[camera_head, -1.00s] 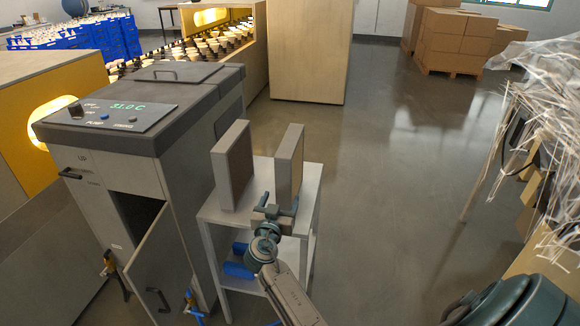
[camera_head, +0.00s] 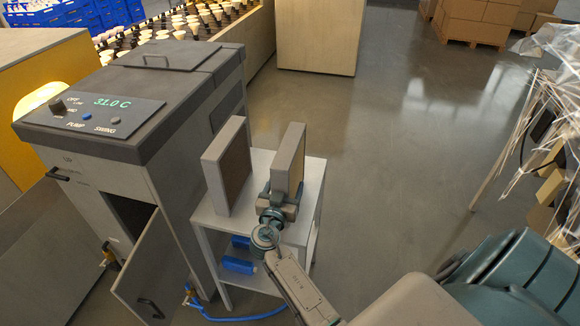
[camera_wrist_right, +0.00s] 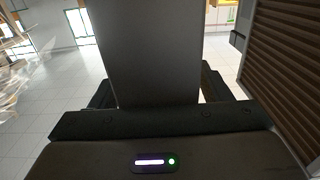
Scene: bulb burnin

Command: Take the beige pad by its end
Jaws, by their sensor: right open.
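Two upright slabs stand side by side on a small grey stand (camera_head: 310,172). The right slab, which looks like the beige pad (camera_head: 289,152), has a pale beige-grey edge. The left slab (camera_head: 226,165) has a brown face turned toward it. My right gripper (camera_head: 280,197) is at the near, lower end of the right slab. In the right wrist view the open fingers (camera_wrist_right: 158,88) lie on either side of that slab's end (camera_wrist_right: 150,50), which looks dark grey in shade. Whether they touch it is unclear. My left gripper is out of view.
A grey cabinet (camera_head: 185,130) with a 31.0 C display and an open door (camera_head: 160,265) stands left of the stand. Blue rolls (camera_head: 238,265) lie on the lower shelf. In the right wrist view a brown ribbed face (camera_wrist_right: 288,70) is close on the right.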

